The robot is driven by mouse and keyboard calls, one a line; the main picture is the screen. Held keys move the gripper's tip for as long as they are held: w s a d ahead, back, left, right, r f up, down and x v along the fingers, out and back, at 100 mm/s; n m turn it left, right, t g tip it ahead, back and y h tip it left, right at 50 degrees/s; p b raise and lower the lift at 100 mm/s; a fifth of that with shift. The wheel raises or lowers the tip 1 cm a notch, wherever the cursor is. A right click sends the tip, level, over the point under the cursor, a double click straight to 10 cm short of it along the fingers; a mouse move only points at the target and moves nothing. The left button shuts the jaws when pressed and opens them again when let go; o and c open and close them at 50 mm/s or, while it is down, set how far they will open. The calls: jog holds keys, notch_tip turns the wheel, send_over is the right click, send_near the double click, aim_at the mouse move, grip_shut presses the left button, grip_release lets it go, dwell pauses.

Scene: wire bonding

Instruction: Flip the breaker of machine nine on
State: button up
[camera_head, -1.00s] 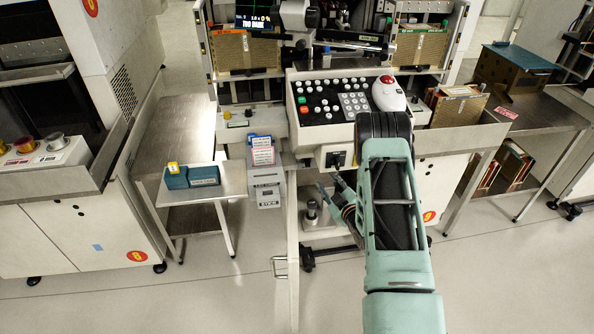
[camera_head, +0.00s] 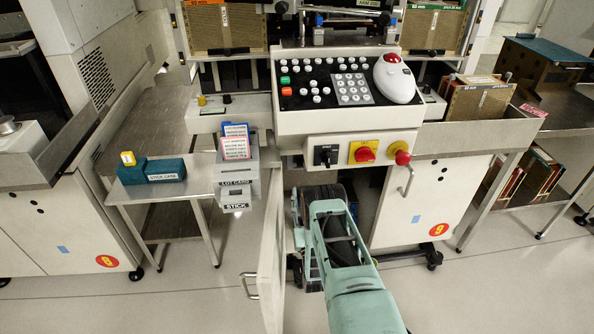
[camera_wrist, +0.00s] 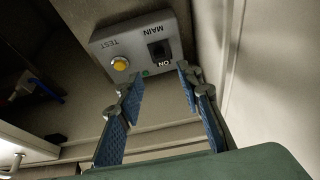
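In the wrist view a grey breaker box (camera_wrist: 140,48) shows upside down on the cabinet's inner wall. It carries a black toggle switch (camera_wrist: 160,50) between the words MAIN and ON, a yellow TEST button (camera_wrist: 120,63) and a small green spot (camera_wrist: 145,73). My gripper (camera_wrist: 160,82) is open and empty, its blue fingers pointing at the box, just short of it. I cannot tell which way the toggle is thrown. In the head view, machine nine (camera_head: 400,215) bears a red 9 sticker; my arm reaches low into its open cabinet, and my gripper and the breaker are hidden.
The open cabinet door (camera_head: 270,262) stands left of my arm. Above are a black rotary switch (camera_head: 326,155), a red knob on yellow (camera_head: 364,153) and the button panel (camera_head: 335,90). A side table (camera_head: 135,192) stands left. In the wrist view a pale wall (camera_wrist: 275,70) is close on the right.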

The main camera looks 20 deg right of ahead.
aim_at(300, 163)
jog(key=b+x, duration=0.2)
jog(key=x, duration=0.8)
jog(key=shift+w+b, duration=0.15)
jog(key=shift+b, duration=0.15)
jog(key=shift+c, duration=0.3)
grip_shut()
